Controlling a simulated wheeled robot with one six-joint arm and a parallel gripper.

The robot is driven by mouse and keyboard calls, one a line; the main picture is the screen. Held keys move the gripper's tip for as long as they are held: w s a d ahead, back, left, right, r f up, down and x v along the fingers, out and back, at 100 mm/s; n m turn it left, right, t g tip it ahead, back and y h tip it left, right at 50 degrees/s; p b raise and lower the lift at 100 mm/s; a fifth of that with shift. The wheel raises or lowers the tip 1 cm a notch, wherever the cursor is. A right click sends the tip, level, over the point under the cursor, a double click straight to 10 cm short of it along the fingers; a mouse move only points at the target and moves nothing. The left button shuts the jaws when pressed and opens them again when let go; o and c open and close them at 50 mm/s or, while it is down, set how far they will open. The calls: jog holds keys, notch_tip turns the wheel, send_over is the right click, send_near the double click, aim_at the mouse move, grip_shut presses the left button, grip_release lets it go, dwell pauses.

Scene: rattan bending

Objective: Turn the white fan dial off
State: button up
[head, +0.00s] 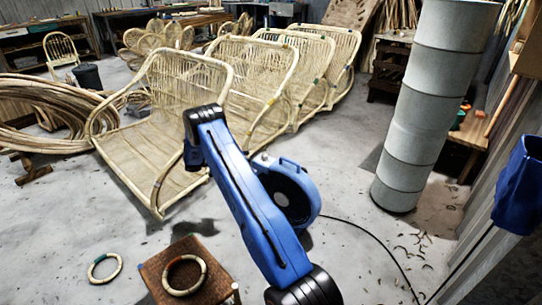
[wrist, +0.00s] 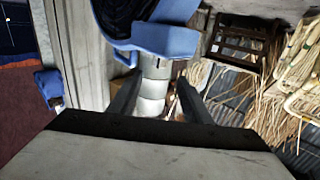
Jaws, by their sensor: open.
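The blue drum-shaped fan (head: 309,190) stands on the floor in the head view, partly hidden behind my blue arm. A small pale spot (head: 263,158) shows at its upper left; I cannot tell whether it is the white dial. In the wrist view the fan's blue housing (wrist: 168,38) and dark round opening fill the top middle. My gripper (wrist: 158,78) is open and empty, with its two dark fingers apart below the housing in the picture. I cannot tell whether they touch it. No white dial shows clearly in the wrist view, and my gripper is not visible in the head view.
Rattan chair frames (head: 185,85) stand in a row behind the fan. A tall grey cylinder (head: 424,110) rises at right. A brown stool (head: 170,268) bears a ring (head: 184,259); another ring (head: 104,268) lies on the floor. A black cable (head: 380,245) runs right from the fan.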

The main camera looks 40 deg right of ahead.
aim_at(273, 159)
jog(key=x, duration=1.5)
jog(key=shift+s, duration=0.1)
jog(key=shift+c, duration=0.5)
jog(key=c, duration=0.9)
